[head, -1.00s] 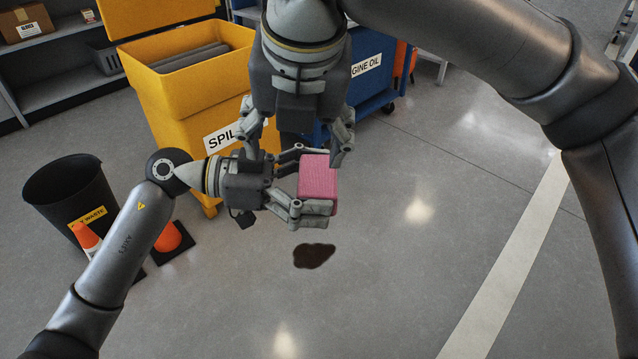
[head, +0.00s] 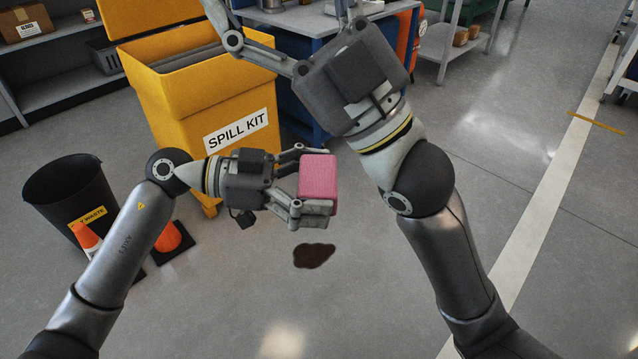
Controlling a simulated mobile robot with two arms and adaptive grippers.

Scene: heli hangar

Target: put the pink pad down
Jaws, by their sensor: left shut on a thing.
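The pink pad (head: 319,178) is a small block in the middle of the head view, held above the floor. My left gripper (head: 313,180) comes in from the left and is shut on it, one finger along its far side and one along its near side. Below the pad in the picture, a dark brown spill (head: 313,256) lies on the grey floor. My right gripper (head: 285,12) is farther up the picture, pointing away from me with its fingers spread wide and nothing seen between them. Its fingertips are at or beyond the top edge.
A yellow spill kit bin (head: 190,100) with its lid up stands behind the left gripper. A black waste bin (head: 65,190) and orange cones (head: 168,238) are at left. A blue cart (head: 300,22) stands behind the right gripper. The floor at front is clear.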

